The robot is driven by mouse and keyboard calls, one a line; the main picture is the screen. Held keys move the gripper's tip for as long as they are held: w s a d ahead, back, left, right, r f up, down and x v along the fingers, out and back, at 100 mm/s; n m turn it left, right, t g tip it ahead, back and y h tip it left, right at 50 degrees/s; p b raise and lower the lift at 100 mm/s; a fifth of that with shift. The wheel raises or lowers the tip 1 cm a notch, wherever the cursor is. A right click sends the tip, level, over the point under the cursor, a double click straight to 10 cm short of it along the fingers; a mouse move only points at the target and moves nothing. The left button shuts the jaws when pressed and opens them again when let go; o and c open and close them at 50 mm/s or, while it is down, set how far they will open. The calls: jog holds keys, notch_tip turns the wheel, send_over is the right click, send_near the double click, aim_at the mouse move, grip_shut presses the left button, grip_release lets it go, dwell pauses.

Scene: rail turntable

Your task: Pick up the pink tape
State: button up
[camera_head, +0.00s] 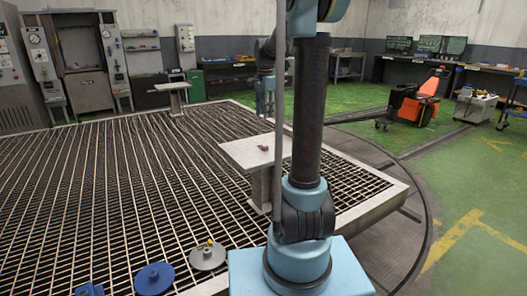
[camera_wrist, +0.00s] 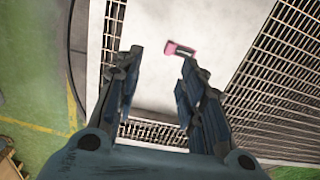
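The pink tape (camera_head: 264,148) lies on top of a pale square pedestal table (camera_head: 240,152) in the head view. In the wrist view the pink tape (camera_wrist: 180,48) lies on the pale top (camera_wrist: 150,25), just beyond the fingertips and nearer the right finger. My gripper (camera_wrist: 160,70) is open, with a wide gap between its two fingers and nothing held. The right fingertip appears close to the tape's lower edge; I cannot tell whether they touch. In the head view my arm stands in front of the table's right side, and the gripper cannot be made out clearly.
A metal grating (camera_head: 110,190) surrounds the table, with a raised concrete rim. Blue (camera_head: 154,278) and grey (camera_head: 208,256) discs stand at the grating's near edge. Another small pedestal table (camera_head: 173,86) is at the back.

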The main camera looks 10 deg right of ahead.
jog(key=shift+m, duration=0.5)
jog(key=w+f, duration=0.1)
jog(key=f, duration=0.5)
jog(key=w+f, duration=0.1)
jog(key=f, duration=0.5)
jog(key=w+f, duration=0.1)
jog(key=f, duration=0.4)
jog(key=shift+w+f, duration=0.2)
jog(key=shift+f, duration=0.2)
jog(key=shift+c, duration=0.3)
jog(key=c, duration=0.7)
